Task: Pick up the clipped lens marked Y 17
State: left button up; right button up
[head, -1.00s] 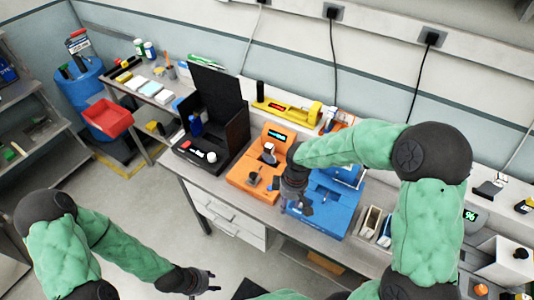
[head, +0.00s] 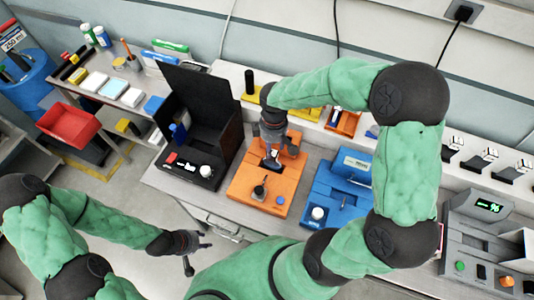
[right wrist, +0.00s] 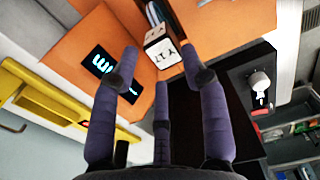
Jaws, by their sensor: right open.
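A small white block marked Y 17 (right wrist: 163,52) sits on the orange station (right wrist: 215,30) in the right wrist view, with dark and pale parts behind it. In the head view it is mostly hidden under my right gripper, on the orange station (head: 243,186). My right gripper (head: 277,152) is open and points down at the block. In the right wrist view its fingertips (right wrist: 162,72) are spread around the near side of the block, with nothing held. My left gripper (head: 200,257) is open and empty, away from the bench at the lower left.
A black open-lidded case (head: 205,135) stands left of the orange station. A blue station (head: 335,195) stands to its right. A yellow device (right wrist: 50,98) lies behind. A grey unit with a green display (head: 489,207) is at the far right.

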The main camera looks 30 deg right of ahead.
aim_at(273, 152)
jog(key=f, duration=0.3)
jog(key=shift+s+f, duration=0.2)
jog(key=shift+f, duration=0.2)
jog(key=shift+w+f+b, duration=0.1)
jog(key=shift+f+b, duration=0.2)
jog(key=shift+f, duration=0.1)
notch_tip(273, 152, down, 5)
jog(key=shift+f+b, duration=0.15)
jog(key=shift+b, duration=0.3)
grip_shut()
